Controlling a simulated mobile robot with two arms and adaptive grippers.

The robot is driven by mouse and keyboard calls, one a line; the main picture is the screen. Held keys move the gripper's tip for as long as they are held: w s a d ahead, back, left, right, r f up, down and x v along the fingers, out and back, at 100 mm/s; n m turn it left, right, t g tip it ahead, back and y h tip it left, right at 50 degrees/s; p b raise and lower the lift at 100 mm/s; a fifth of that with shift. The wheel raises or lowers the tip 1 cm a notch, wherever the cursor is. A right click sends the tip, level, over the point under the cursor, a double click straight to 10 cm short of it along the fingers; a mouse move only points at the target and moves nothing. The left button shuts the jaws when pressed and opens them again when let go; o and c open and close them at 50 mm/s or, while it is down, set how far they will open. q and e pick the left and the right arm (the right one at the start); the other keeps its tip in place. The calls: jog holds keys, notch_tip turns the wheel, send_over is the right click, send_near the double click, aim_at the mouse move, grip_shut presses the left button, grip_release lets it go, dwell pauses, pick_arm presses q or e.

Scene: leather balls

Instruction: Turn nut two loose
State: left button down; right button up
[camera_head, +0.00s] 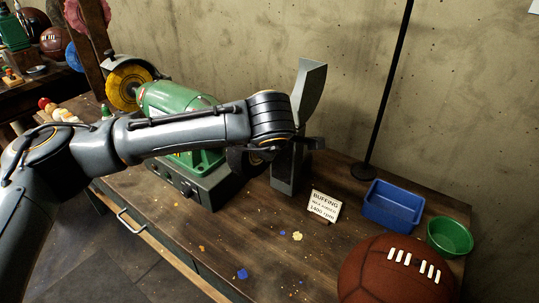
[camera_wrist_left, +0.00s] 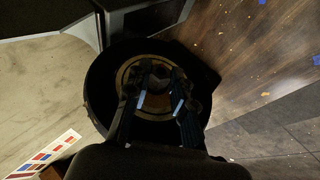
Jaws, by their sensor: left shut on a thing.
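The green buffing machine (camera_head: 180,101) stands on the wooden workbench, with a yellow wheel (camera_head: 128,86) on its left end. My left arm reaches across in front of it to its right end. In the left wrist view, a dark round disc (camera_wrist_left: 103,78) with a brass-coloured ring faces the camera. My left gripper (camera_wrist_left: 160,98) is over the disc's centre, its two fingers on either side of the nut (camera_wrist_left: 158,80) and shut on it. The nut is dim and partly covered by the fingers. In the head view my arm hides the nut. My right gripper is not in view.
A tall grey bracket (camera_head: 308,92) rises beside my left wrist. A sign (camera_head: 324,206), blue tray (camera_head: 393,205), green bowl (camera_head: 450,237) and brown leather ball (camera_head: 395,275) are to the right. A black pole (camera_head: 388,95) stands behind. The bench front holds only small scraps.

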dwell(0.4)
pick_arm(q)
jog(key=c, duration=1.1)
grip_release()
jog(key=shift+c, duration=0.2)
jog(key=v, duration=1.2)
